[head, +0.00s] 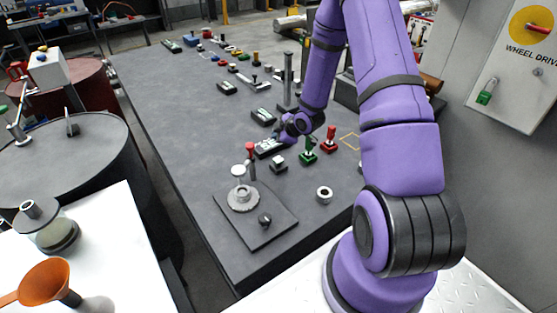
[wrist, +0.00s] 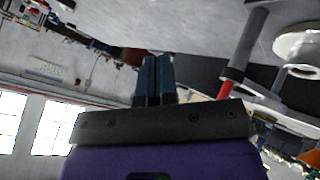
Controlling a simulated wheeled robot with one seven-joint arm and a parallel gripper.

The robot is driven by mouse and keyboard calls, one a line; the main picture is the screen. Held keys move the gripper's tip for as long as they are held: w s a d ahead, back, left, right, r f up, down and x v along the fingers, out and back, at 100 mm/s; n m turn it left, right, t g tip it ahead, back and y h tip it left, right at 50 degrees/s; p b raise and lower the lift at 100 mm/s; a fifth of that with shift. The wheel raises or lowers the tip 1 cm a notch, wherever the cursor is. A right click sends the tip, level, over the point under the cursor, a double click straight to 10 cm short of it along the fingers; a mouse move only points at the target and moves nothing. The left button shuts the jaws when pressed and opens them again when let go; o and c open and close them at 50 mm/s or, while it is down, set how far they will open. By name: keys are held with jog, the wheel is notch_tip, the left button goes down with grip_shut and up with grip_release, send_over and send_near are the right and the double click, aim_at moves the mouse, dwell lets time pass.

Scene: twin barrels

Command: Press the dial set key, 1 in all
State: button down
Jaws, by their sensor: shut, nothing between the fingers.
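My gripper (head: 279,136) is low over the middle of the dark bench, with its tip at a small dark box with a pale face (head: 267,148). The box is partly hidden by the gripper, and I cannot tell whether they touch. Similar boxes lie farther back, one at mid-bench (head: 263,116) and one beyond it (head: 227,88). I cannot read which bears the dial set key; no key is clear. In the wrist view the two dark blue fingers (wrist: 154,80) are together, with nothing seen between them.
The bench (head: 180,100) is bare along its left side. Near the gripper stand a small block (head: 278,163), a green-handled valve (head: 308,150), a red one (head: 330,140) and a tall grey post (head: 288,82). A plate with a round fitting (head: 243,199) lies in front.

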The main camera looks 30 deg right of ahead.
aim_at(278, 160)
jog(key=shift+f, duration=3.95)
jog(key=shift+f, duration=0.15)
jog(key=shift+f, duration=0.25)
jog(key=shift+f, duration=0.55)
jog(key=shift+r, duration=1)
jog(key=shift+r, duration=2.5)
